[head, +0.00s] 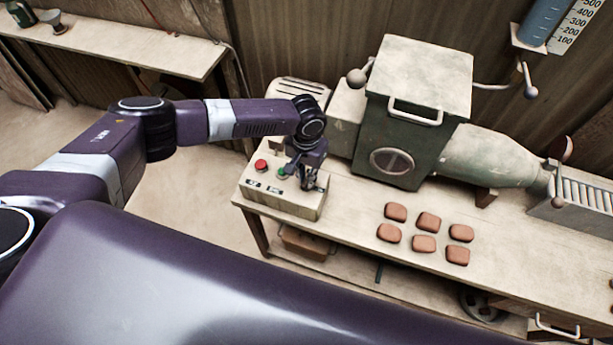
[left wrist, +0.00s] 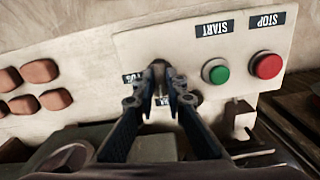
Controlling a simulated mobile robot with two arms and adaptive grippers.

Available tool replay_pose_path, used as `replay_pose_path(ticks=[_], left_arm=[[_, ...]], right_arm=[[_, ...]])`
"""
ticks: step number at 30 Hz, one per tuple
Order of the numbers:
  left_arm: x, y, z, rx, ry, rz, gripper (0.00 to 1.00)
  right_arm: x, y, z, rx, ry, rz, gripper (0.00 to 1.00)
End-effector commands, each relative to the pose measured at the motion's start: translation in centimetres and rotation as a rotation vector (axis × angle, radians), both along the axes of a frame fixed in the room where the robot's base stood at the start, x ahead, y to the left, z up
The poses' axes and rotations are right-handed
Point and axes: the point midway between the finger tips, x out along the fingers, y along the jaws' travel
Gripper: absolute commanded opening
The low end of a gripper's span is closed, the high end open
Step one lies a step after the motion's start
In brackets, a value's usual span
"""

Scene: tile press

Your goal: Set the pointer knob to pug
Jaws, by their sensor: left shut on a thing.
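My left gripper (head: 308,183) is over the right part of the pale control box (head: 282,203) on the bench. In the left wrist view, its two fingers (left wrist: 160,92) are closed around the dark pointer knob (left wrist: 158,66) on the box's face. The fingers cover most of the knob, so I cannot tell where its pointer aims. A small dark label (left wrist: 133,78) beside the knob is partly hidden and I cannot read it. My right gripper is in neither view.
A green start button (head: 283,173) and a red stop button (head: 261,165) sit left of the knob in the head view. Several reddish-brown tiles (head: 424,243) lie on the bench right of the box. A green machine (head: 419,105) stands behind.

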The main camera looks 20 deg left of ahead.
Motion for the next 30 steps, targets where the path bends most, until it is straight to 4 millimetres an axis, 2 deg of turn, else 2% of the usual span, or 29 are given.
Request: replay_pose_path(ticks=[30], left_arm=[[0.14, 0.01, 0.11, -0.001, -0.003, -0.941, 0.00]], right_arm=[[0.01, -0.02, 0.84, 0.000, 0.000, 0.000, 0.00]])
